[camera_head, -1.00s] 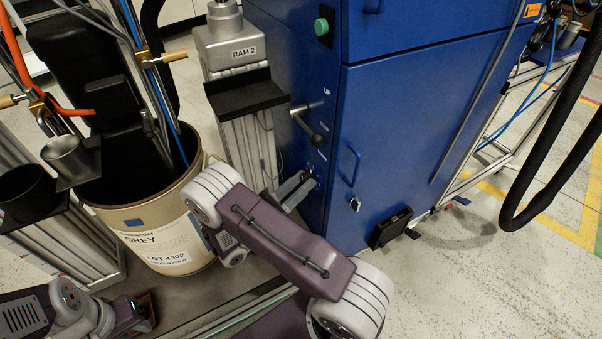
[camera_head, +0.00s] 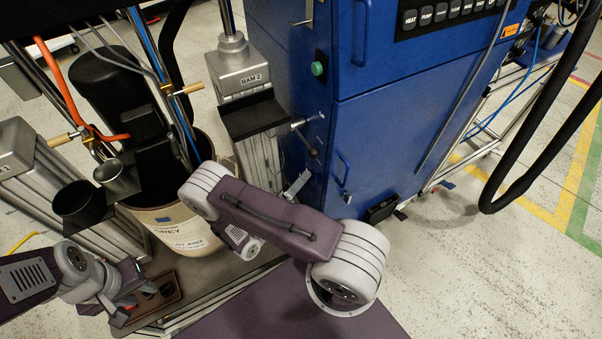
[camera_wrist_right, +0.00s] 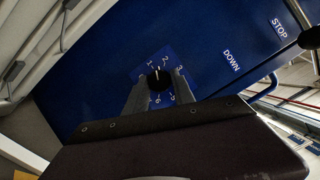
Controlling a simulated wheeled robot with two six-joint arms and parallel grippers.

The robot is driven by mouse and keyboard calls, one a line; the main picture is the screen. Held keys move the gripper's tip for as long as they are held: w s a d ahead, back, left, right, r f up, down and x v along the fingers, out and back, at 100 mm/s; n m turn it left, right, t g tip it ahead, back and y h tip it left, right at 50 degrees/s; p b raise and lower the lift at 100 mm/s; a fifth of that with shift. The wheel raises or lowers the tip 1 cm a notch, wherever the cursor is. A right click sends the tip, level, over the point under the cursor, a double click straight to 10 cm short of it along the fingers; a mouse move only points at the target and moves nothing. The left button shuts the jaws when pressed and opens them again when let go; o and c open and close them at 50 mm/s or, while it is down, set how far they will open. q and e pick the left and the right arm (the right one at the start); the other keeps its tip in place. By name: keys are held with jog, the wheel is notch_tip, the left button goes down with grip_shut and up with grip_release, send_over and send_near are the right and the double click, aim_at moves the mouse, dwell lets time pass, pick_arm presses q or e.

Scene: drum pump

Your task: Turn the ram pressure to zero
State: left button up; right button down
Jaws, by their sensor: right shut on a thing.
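In the right wrist view a small black knob (camera_wrist_right: 159,82) sits on a blue dial plate (camera_wrist_right: 168,56) with white numbers around it. Its white mark points up, roughly between 1 and 2. My right gripper (camera_wrist_right: 160,88) is shut on the knob, one finger on each side. In the head view the right gripper (camera_head: 298,186) reaches the lower side of the blue cabinet (camera_head: 415,110), and the knob is hidden there. My left gripper (camera_head: 140,287) is low at the left, away from the cabinet; its fingers are unclear.
A ball-ended lever (camera_head: 308,140) sticks out above the dial. The RAM 2 column (camera_head: 262,150) stands close left of the right gripper. A drum (camera_head: 180,232) and two metal cups are further left. DOWN and STOP labels show in the wrist view.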

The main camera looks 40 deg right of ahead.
jog(key=shift+w+r+n+g+y+p, duration=0.1)
jog(key=shift+n+g+y+p, duration=0.55)
jog(key=shift+n+p, duration=0.95)
jog(key=shift+r+n+g+y+p, duration=0.15)
jog(key=shift+n+g+y+p, duration=0.45)
jog(key=shift+n+p, duration=1.05)
jog(key=shift+w+r+n+g+y+p, duration=0.1)
jog(key=shift+n+g+y+p, duration=0.25)
jog(key=shift+n+y+p, duration=1.2)
jog(key=shift+n+h+b, duration=0.35)
jog(key=shift+n+h, duration=0.35)
jog(key=c, duration=1.3)
grip_release()
jog(key=shift+c, duration=0.2)
jog(key=v, duration=0.9)
